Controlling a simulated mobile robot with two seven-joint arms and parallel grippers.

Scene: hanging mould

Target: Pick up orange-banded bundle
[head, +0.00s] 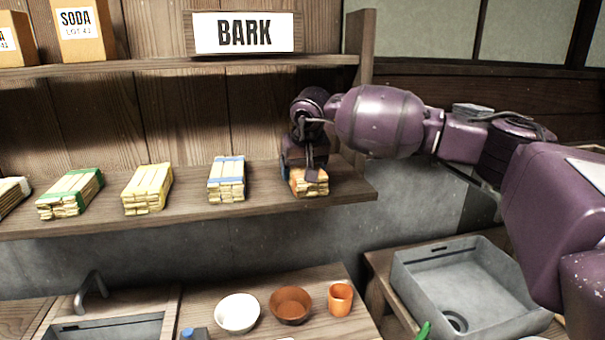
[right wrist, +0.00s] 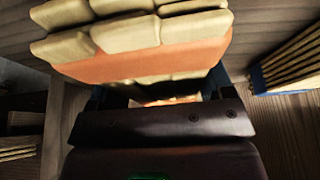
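The orange-banded bundle (head: 309,187) of pale bark strips is at the right end of the shelf. My right gripper (head: 305,170) is over it and hides much of it. In the right wrist view the bundle (right wrist: 145,65) fills the upper middle, its orange band facing the camera. Dark fingers of my right gripper (right wrist: 160,92) show partly at both sides of the bundle. Whether they press on it I cannot tell. The bundle looks to be at shelf level. My left gripper is not in view.
The shelf (head: 100,222) also holds a blue-banded bundle (head: 227,179), a yellow-banded one (head: 147,189) and a green-banded one (head: 70,194). A shelf post (head: 357,45) stands behind my right gripper. A white bowl (head: 237,313), brown bowl (head: 290,305) and orange cup (head: 340,299) stand below.

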